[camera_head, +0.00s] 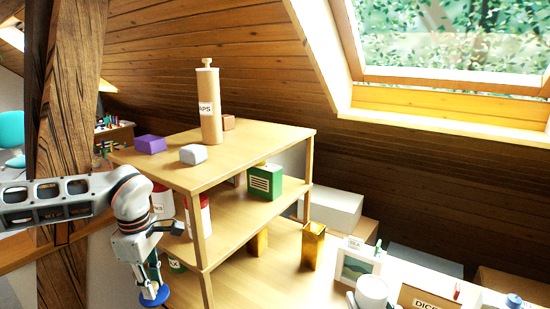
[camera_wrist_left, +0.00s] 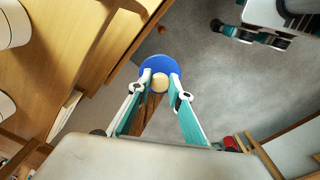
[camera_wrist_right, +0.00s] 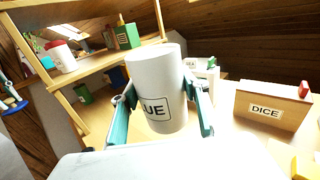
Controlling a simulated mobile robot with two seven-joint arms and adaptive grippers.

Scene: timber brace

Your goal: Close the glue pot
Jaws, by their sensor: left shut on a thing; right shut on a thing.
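The glue pot (camera_wrist_right: 158,80) is a white cylinder with a partly visible label reading "UE" in the right wrist view. My right gripper (camera_wrist_right: 160,112) is shut around its sides. A white pot (camera_head: 372,290) at the bottom of the head view appears to be the same one. A round blue lid (camera_wrist_left: 148,68) with a pale knob shows in the left wrist view. My left gripper (camera_wrist_left: 160,88) is shut on the knob. In the head view the lid (camera_head: 154,296) hangs below my left gripper (camera_head: 150,284), left of the shelf and well apart from the pot.
A wooden shelf unit (camera_head: 240,150) stands between lid and pot, with a tall cylinder (camera_head: 209,105), a purple box (camera_head: 150,144) and a green box (camera_head: 264,183) on it. A box labelled DICE (camera_wrist_right: 268,108) and a brass-coloured holder (camera_head: 313,245) stand on the bench. A timber post rises at left.

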